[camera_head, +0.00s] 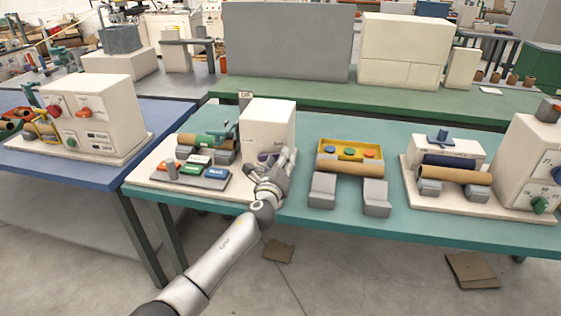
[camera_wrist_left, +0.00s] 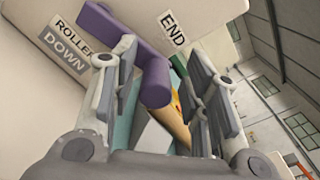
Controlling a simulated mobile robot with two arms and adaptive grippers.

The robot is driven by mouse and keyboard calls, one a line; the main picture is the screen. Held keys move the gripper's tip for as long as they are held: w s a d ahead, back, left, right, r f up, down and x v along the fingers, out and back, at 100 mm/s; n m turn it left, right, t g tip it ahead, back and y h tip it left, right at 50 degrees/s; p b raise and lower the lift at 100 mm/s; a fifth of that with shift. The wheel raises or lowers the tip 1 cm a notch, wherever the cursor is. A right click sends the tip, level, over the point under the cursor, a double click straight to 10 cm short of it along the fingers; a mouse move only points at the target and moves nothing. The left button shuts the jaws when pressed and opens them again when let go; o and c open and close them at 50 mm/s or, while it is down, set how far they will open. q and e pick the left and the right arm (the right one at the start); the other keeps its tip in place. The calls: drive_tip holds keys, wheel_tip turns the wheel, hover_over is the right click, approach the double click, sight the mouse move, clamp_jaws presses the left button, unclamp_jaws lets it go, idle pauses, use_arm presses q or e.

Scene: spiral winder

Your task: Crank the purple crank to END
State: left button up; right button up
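The purple crank (camera_wrist_left: 120,35) is on the face of a white machine box (camera_head: 268,124). In the left wrist view its arm runs down right to a rounded purple handle (camera_wrist_left: 155,82). An "END" label (camera_wrist_left: 172,32) is right of the crank; a "ROLLER DOWN" label (camera_wrist_left: 68,45) is left of it. My left gripper (camera_wrist_left: 160,95) has its fingers spread, with the handle between them, nearer the left finger; a gap shows on the right. Contact cannot be told. In the head view the left gripper (camera_head: 277,168) partly hides the purple crank (camera_head: 265,157). My right gripper is not in view.
Left of the gripper, the same base holds coloured buttons (camera_head: 198,168) and a roller with a green part (camera_head: 206,140). To the right, a cardboard tube (camera_head: 350,168) lies by a yellow tray (camera_head: 370,146) and grey blocks (camera_head: 323,189).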

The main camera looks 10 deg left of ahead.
use_arm(q)
drive_tip(key=s, duration=1.2)
drive_tip(key=shift+a, duration=0.2)
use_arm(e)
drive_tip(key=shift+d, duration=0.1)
